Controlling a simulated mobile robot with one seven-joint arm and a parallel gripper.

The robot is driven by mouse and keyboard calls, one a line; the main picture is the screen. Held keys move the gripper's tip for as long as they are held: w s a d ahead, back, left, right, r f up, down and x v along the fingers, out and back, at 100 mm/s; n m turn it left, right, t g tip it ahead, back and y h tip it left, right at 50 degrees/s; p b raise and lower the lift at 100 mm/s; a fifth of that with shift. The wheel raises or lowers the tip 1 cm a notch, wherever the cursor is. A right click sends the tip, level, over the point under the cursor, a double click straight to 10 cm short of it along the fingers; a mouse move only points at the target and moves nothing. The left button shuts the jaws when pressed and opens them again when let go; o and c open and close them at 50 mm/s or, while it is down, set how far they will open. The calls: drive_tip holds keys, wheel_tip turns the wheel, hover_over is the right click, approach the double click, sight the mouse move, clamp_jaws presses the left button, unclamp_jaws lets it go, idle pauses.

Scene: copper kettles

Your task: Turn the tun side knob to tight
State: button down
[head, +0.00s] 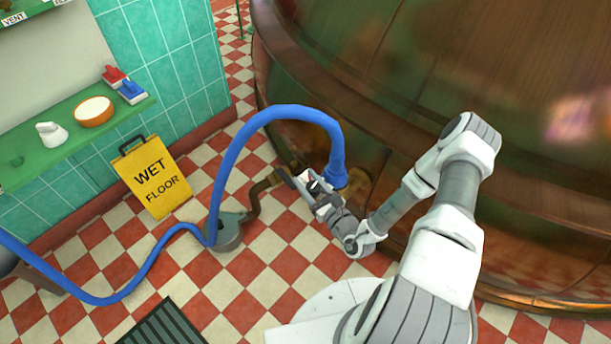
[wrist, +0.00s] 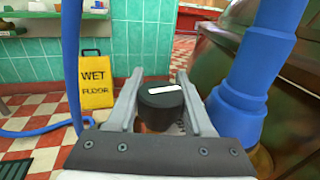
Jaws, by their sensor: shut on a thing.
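The tun (head: 330,70) is a large copper vessel filling the right of the head view. Its side knob (wrist: 157,103) is black and round with a white mark on top. In the wrist view the mark lies nearly crosswise, its right end slightly raised. My gripper (wrist: 158,76) has one finger on each side of the knob and is shut on it. In the head view my gripper (head: 302,182) is low beside the tun, next to the blue hose end, and largely hides the knob.
A blue hose (head: 228,160) arches close to my gripper; its thick end (wrist: 240,100) stands just right in the wrist view. A brown pipe (head: 258,190) reaches a grey floor fitting (head: 228,232). A yellow wet-floor sign (head: 155,180) stands left, below a green shelf (head: 70,140).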

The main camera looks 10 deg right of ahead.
drive_tip(key=shift+d+m+t+h+p, duration=0.25)
drive_tip(key=shift+m+t+h+p, duration=0.15)
drive_tip(key=shift+m+h+p, duration=0.85)
drive_tip(key=shift+h, duration=0.45)
drive_tip(key=shift+c, duration=1.5)
unclamp_jaws()
drive_tip(key=shift+s+d, duration=0.1)
